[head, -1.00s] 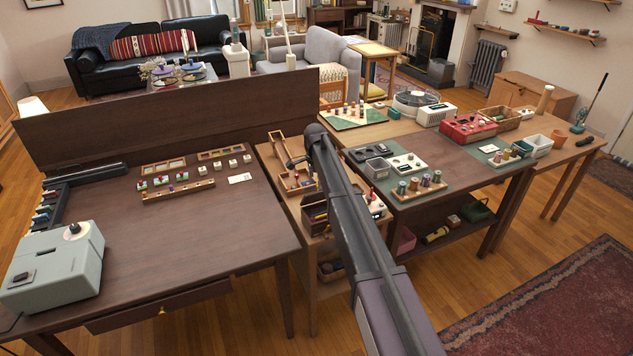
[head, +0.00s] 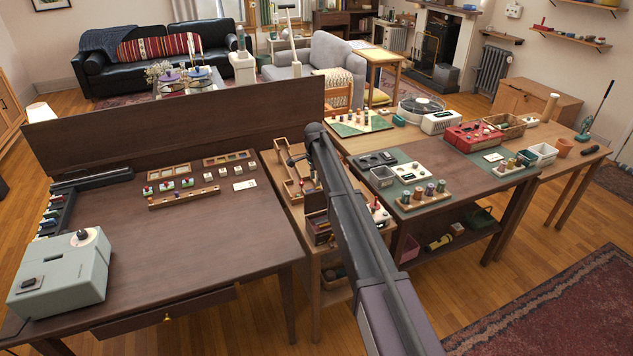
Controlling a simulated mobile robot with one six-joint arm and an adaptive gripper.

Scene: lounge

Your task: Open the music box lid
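No thing in the head view can be clearly told as the music box, so I cannot say how its lid stands. A small brown wooden box (head: 318,229) sits on the low stand between the two tables, partly hidden by my arm. My arm crosses the middle of the picture from the lower right.
A dark table (head: 215,235) with a raised back panel stands left, bearing a grey-green machine (head: 62,275) and small wooden trays. The right table holds a red case (head: 473,137), pegs (head: 430,190) and bins. Open wooden floor (head: 490,275) lies in front at right.

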